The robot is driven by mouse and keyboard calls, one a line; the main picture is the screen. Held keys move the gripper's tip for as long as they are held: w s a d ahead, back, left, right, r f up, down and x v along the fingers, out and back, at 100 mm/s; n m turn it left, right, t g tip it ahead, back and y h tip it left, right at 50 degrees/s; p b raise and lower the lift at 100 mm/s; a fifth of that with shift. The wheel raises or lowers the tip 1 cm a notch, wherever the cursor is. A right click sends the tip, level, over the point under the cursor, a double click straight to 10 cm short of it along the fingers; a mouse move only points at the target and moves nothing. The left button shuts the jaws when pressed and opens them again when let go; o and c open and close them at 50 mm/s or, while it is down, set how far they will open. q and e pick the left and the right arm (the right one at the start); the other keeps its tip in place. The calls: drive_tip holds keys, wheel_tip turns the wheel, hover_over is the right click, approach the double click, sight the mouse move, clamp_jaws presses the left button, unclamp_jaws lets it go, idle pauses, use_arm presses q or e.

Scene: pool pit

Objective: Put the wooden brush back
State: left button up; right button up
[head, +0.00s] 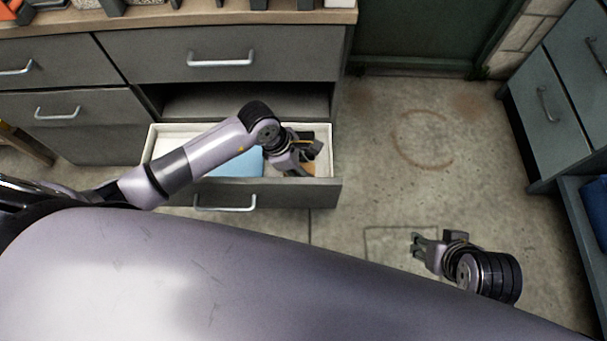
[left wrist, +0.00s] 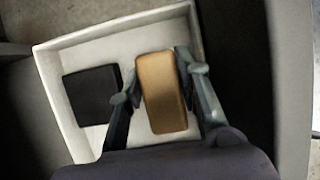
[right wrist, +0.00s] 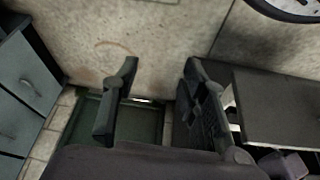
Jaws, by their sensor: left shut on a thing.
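The wooden brush shows in the left wrist view as a tan block (left wrist: 162,92) between the fingers of my left gripper (left wrist: 158,85). In the head view, my left gripper (head: 306,158) is at the right end of the open drawer (head: 322,185) and mostly hides the brush. My left gripper is shut on the brush, inside or just above the drawer; I cannot tell whether the brush touches the drawer's floor. My right gripper (head: 418,247) is open and empty over the floor, with its fingers apart in the right wrist view (right wrist: 155,100).
The drawer also holds a blue flat item (head: 240,162) and a black block (left wrist: 92,93). The grey cabinet (head: 225,55) has a wooden top (head: 200,18) with several items. Other cabinets (head: 550,105) stand at the right. The floor between is clear.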

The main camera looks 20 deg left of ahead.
use_arm(q)
wheel_tip(320, 180, down, 3)
drive_tip(key=shift+f+b, duration=0.2)
drive_tip(key=shift+b, duration=0.2)
drive_tip(key=shift+f, duration=0.15)
use_arm(e)
drive_tip(key=w+t, duration=0.1)
drive_tip(key=w+a+r, duration=0.1)
drive_tip(key=w, duration=0.1)
drive_tip(key=w+t, duration=0.1)
drive_tip(key=shift+w+a+r+t+y, duration=0.2)
drive_tip(key=shift+w+a+t+y, duration=0.1)
drive_tip(key=shift+w, duration=0.1)
use_arm(q)
drive_tip(key=shift+f, duration=0.15)
use_arm(e)
drive_tip(key=shift+w+r, duration=0.15)
drive_tip(key=shift+w, duration=0.2)
use_arm(q)
drive_tip(key=o, duration=0.7)
drive_tip(key=shift+o, duration=0.2)
use_arm(e)
drive_tip(key=shift+a+t, duration=0.1)
drive_tip(key=shift+t, duration=0.2)
